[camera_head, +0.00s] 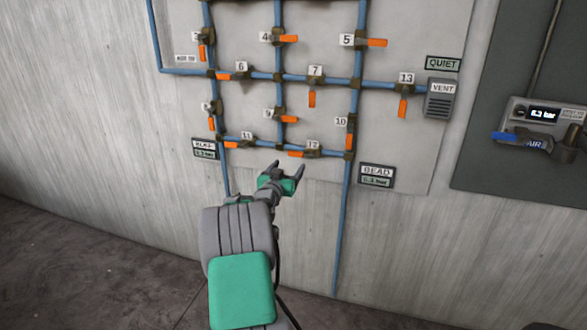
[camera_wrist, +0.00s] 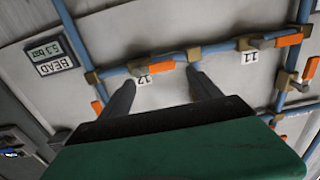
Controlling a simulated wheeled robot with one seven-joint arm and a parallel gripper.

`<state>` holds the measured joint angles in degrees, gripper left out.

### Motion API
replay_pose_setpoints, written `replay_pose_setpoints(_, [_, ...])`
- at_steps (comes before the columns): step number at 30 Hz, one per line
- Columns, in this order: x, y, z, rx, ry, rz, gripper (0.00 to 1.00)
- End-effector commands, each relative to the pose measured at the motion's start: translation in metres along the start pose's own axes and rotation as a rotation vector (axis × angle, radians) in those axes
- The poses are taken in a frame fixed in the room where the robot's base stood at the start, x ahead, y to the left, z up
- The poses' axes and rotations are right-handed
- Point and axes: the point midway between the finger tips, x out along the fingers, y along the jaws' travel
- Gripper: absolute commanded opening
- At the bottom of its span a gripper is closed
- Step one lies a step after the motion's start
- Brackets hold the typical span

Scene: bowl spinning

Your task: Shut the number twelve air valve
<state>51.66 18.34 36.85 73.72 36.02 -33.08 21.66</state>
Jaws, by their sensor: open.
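The number twelve valve (camera_head: 314,153) sits on the lowest horizontal blue pipe, under a small white 12 label (camera_head: 313,145). Its orange handle (camera_head: 296,154) points left, lying along the pipe. In the wrist view, the picture is turned over; the 12 label (camera_wrist: 143,80) and orange handle (camera_wrist: 161,67) show between my fingertips. My gripper (camera_head: 287,168) is open and empty, just below and left of the valve in the head view. In the wrist view, my gripper's (camera_wrist: 160,77) two fingers straddle the handle's direction; I cannot tell that they touch it.
Valve 11 (camera_head: 231,144) is left on the same pipe; valve 10 (camera_head: 349,141) is close on the right, its handle hanging down. A blue vertical pipe (camera_head: 342,220) runs down beside my arm. Several other numbered valves sit above.

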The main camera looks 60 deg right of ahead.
Motion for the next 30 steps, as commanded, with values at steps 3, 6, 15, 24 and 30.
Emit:
replay_pose_setpoints(3, [0.016, 0.001, -0.003, 0.001, 0.004, 0.002, 0.73])
replay_pose_setpoints(6, [0.036, 0.001, -0.002, 0.001, 0.002, 0.002, 0.73])
replay_pose_setpoints(15, [0.074, -0.001, -0.003, 0.001, 0.002, -0.002, 0.73])
replay_pose_setpoints(24, [0.075, -0.001, -0.003, 0.0, 0.001, -0.003, 0.67])
replay_pose_setpoints(30, [0.074, -0.002, -0.004, 0.0, 0.001, -0.003, 0.51])
